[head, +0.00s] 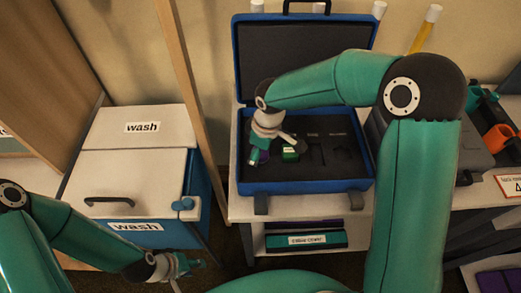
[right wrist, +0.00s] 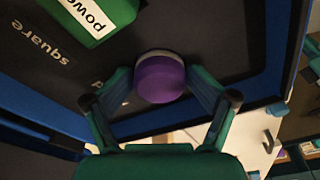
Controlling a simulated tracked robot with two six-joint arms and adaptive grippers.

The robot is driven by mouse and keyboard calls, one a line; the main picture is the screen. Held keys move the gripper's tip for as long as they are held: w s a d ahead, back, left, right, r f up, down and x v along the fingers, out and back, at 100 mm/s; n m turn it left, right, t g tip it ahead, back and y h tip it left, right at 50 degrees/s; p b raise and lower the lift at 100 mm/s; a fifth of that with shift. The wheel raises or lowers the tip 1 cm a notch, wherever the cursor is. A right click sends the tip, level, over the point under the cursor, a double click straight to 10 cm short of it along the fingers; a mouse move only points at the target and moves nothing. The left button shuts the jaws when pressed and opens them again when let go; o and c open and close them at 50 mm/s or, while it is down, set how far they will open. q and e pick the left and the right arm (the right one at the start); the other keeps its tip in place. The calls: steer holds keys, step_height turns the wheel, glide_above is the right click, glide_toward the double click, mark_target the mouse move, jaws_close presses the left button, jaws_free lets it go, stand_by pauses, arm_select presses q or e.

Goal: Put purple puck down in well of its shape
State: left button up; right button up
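The purple puck (right wrist: 160,80) is between the two fingertips of my right gripper (right wrist: 159,76), which look closed against its sides. In the head view the puck (head: 264,157) shows partly under my right gripper (head: 268,151), at the left of the dark foam in the open blue case (head: 310,187). A foam label beside the puck is mostly hidden by a finger. I cannot tell whether the puck sits in a well or just above the foam. My left gripper (head: 186,268) is empty, low in the head view, with fingers apart.
A green block labelled "power" (right wrist: 98,18) stands in the foam close to the puck; it also shows in the head view (head: 290,152). A "square" label is nearby. The case lid (head: 300,55) stands up behind. A wash box (head: 135,170) and a wooden post (head: 188,80) are left.

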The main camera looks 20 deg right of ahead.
steer(key=shift+s+r, duration=0.1)
steer(key=shift+s, duration=0.05)
steer(key=shift+r+p, duration=0.45)
steer(key=shift+r, duration=0.05)
step_height(320, 180, up, 12)
steer(key=d, duration=0.1)
steer(key=shift+s+r, duration=0.15)
steer(key=shift+s, duration=0.25)
